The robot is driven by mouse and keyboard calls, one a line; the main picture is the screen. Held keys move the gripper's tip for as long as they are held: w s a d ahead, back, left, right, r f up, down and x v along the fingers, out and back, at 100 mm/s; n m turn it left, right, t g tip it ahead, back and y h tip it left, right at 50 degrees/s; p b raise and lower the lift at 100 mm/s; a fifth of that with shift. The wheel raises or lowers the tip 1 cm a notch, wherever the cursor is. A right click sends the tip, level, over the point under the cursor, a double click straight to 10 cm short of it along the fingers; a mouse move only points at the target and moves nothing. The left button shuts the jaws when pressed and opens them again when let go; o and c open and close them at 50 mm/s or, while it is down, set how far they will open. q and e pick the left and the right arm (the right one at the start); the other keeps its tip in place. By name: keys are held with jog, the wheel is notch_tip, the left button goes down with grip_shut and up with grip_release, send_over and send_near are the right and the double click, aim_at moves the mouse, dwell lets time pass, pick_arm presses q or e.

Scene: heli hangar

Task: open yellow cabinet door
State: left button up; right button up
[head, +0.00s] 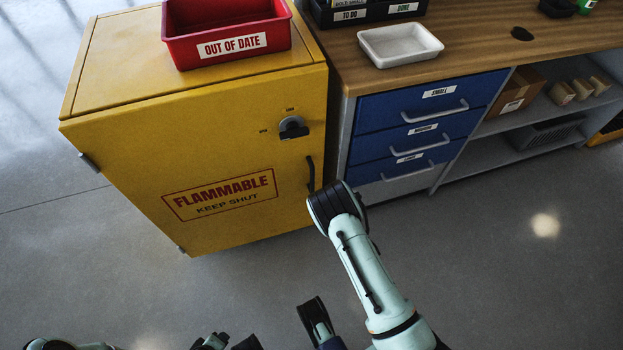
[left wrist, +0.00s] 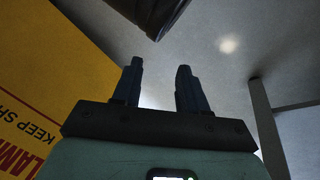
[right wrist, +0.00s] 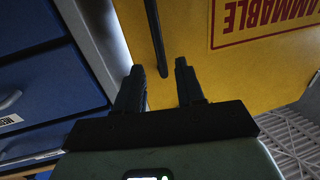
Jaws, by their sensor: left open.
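The yellow cabinet (head: 130,130) stands at left with its door (head: 225,165) shut, labelled "FLAMMABLE KEEP SHUT". A dark vertical handle (head: 310,174) is on the door's right side, below a grey rotary latch (head: 293,127). In the right wrist view the handle (right wrist: 156,38) runs down toward the gap between my right gripper's (right wrist: 160,68) fingers, which are apart and empty; contact cannot be told. My arm hides the right gripper in the head view. My left gripper (left wrist: 160,66) is open and empty over the floor, with the cabinet (left wrist: 65,70) at left.
A red "OUT OF DATE" bin (head: 228,30) sits on the cabinet. To its right stands a wooden-topped workbench (head: 470,40) with blue drawers (head: 430,92) and protruding handles. A white tray (head: 400,45) is on the bench. The floor (head: 530,260) in front is clear.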

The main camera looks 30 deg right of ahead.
aim_at(313, 180)
pick_arm(q)
jog(key=s+f+g+b, duration=0.1)
jog(key=s+f+b, duration=0.1)
jog(key=s+f, duration=0.2)
jog(key=shift+a+f+g, duration=0.2)
jog(key=shift+a+g, duration=0.2)
pick_arm(e)
jog(key=w, duration=1)
jog(key=shift+d, duration=0.3)
pick_arm(q)
jog(key=shift+s, duration=0.1)
pick_arm(e)
jog(key=shift+c, duration=0.3)
grip_shut()
